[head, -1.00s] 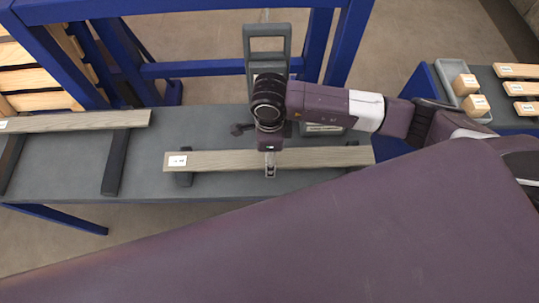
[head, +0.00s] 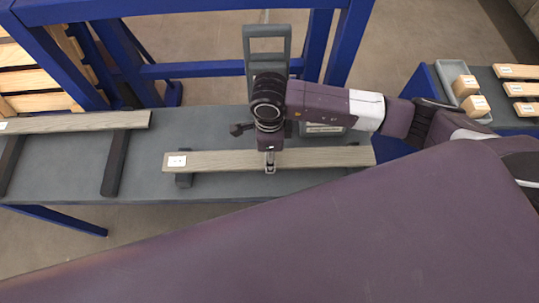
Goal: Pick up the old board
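A weathered grey-brown board (head: 220,160) with a white label near its left end lies across dark supports on the grey bench. My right gripper (head: 270,168) points down at the middle of this board, with a fingertip showing over its near edge. The far finger is hidden by the wrist, so I cannot tell whether the gripper is closed on the board. A second similar grey board (head: 90,121) lies on dark supports at the left. My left gripper is not in view.
The grey bench (head: 235,187) has bare surface around the board. A grey upright frame (head: 265,50) stands behind my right wrist. Blue gantry posts (head: 345,45) rise at the back. At the right, a grey tray (head: 449,80) holds small wooden blocks beside labelled light boards (head: 518,72).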

